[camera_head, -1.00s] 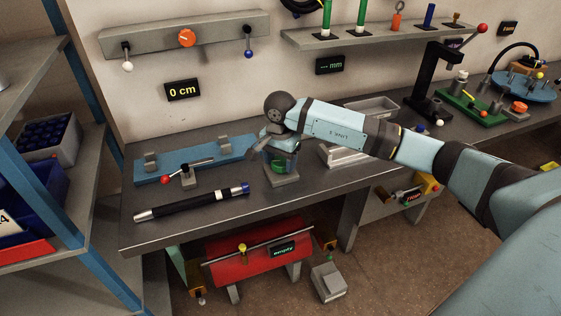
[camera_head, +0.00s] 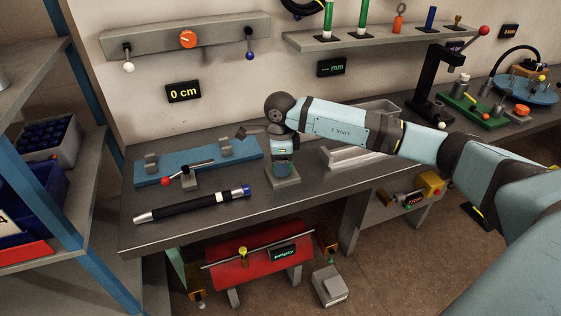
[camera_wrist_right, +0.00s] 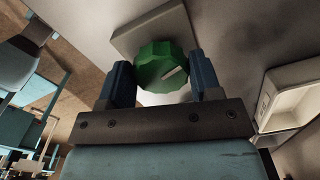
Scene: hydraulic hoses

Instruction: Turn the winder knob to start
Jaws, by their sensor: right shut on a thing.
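A green faceted knob (camera_wrist_right: 163,66) with a pale pointer mark sits on a grey block (camera_wrist_right: 148,30) in the right wrist view. The block (camera_head: 283,182) also shows on the bench in the head view, where my gripper hides the knob. My right gripper (camera_wrist_right: 165,75) is shut on the green knob, one dark blue finger on each side. In the head view my right gripper (camera_head: 284,170) points down onto the block. My left gripper is not in view.
A blue fixture (camera_head: 200,162) with a red-tipped lever (camera_head: 166,181) stands left of the block. A black hose piece (camera_head: 195,204) lies at the front edge. A metal channel (camera_head: 350,156) lies to the right. A wall display (camera_head: 183,92) reads "0 cm".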

